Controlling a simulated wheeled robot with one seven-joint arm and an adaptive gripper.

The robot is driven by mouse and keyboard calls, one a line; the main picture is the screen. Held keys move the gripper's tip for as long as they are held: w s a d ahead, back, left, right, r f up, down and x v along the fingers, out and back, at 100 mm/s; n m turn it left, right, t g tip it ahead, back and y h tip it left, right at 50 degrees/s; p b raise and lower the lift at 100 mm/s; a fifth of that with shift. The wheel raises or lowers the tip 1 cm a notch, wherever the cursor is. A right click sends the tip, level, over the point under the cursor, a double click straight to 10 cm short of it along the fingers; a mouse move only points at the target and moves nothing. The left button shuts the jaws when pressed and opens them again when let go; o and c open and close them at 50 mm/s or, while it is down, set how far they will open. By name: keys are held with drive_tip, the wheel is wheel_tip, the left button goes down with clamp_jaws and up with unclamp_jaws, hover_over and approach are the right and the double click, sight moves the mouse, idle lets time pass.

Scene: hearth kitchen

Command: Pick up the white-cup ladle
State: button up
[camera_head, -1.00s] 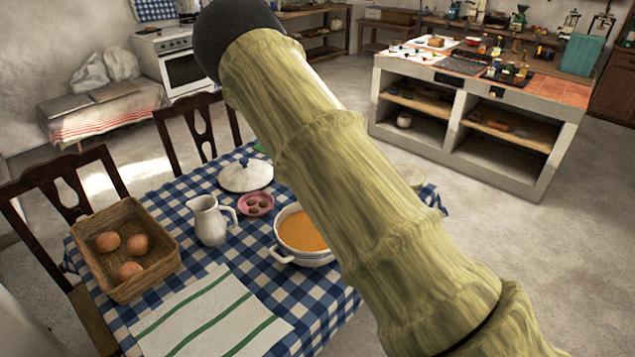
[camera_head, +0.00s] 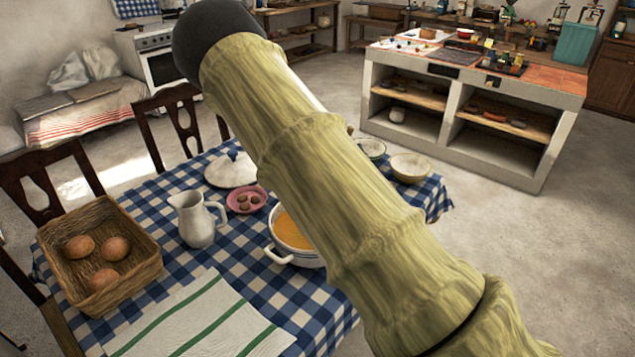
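I cannot see a white-cup ladle in this view. A white pot (camera_head: 292,257) of orange soup stands on the table with the blue checked cloth (camera_head: 300,307). My arm, which looks like a thick green-yellow stalk with a dark rounded end, crosses the middle of the view and hides the right part of the pot and some of the table behind it. My gripper is not in view, so I cannot tell whether it is open or shut.
A white jug (camera_head: 197,219), a pink dish (camera_head: 247,200), a white lid (camera_head: 231,170), a bread basket (camera_head: 140,268), a striped towel (camera_head: 195,320) and two bowls, one nearer (camera_head: 410,168), share the table. Dark chairs (camera_head: 42,176) line its far left side. Floor right is clear before a counter (camera_head: 520,150).

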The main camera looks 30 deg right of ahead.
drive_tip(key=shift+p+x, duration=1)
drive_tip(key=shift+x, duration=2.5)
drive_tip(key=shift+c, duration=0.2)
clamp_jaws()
